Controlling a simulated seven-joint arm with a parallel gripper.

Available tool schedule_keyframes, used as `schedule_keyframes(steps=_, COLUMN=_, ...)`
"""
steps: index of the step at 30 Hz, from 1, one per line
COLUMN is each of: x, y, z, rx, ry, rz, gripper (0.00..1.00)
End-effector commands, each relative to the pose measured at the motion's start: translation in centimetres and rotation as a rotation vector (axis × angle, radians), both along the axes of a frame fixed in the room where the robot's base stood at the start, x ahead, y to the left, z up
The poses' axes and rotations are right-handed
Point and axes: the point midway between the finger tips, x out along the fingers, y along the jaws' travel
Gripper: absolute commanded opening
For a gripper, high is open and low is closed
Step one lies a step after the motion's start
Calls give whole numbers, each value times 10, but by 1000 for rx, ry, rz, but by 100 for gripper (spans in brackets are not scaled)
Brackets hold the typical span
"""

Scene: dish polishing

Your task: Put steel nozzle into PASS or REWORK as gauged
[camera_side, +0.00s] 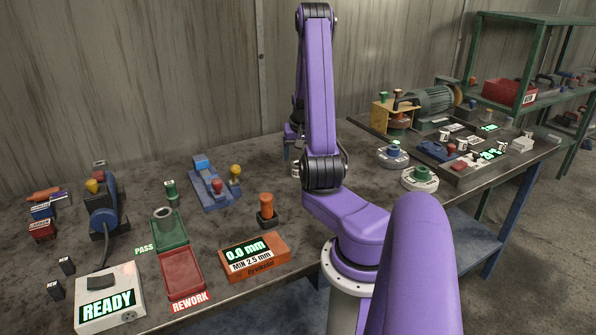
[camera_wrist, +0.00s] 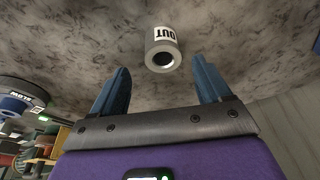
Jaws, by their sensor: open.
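A grey hollow cylinder with a ring-shaped end (camera_wrist: 162,56) and a white label reading OUT lies in the wrist view, beyond and between my fingertips. I cannot tell for sure that it is the steel nozzle. My gripper (camera_wrist: 161,74) is open, its two blue fingers apart and nothing between them. In the side view my arm mostly hides it. A grey ring-topped cylinder (camera_side: 163,214) stands at the back of the green PASS tray (camera_side: 172,238). The red REWORK tray (camera_side: 182,279) looks empty. The orange gauge (camera_side: 262,268) reads 0.0 mm, with MIN 2.5 mm below.
A white READY box (camera_side: 110,300) stands at the front left, with a blue machine (camera_side: 103,207) behind it. A blue fixture with coloured knobs (camera_side: 213,190) and an orange-topped post (camera_side: 266,212) stand mid-bench. Round pads (camera_side: 420,181) and a motor (camera_side: 431,103) are at the right.

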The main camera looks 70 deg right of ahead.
Motion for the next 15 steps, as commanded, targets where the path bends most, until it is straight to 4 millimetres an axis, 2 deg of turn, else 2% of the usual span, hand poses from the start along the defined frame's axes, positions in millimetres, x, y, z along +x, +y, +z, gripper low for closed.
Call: schedule_keyframes(steps=15, x=9, y=-11, z=-47, rx=2, ry=1, rz=1, gripper=77)
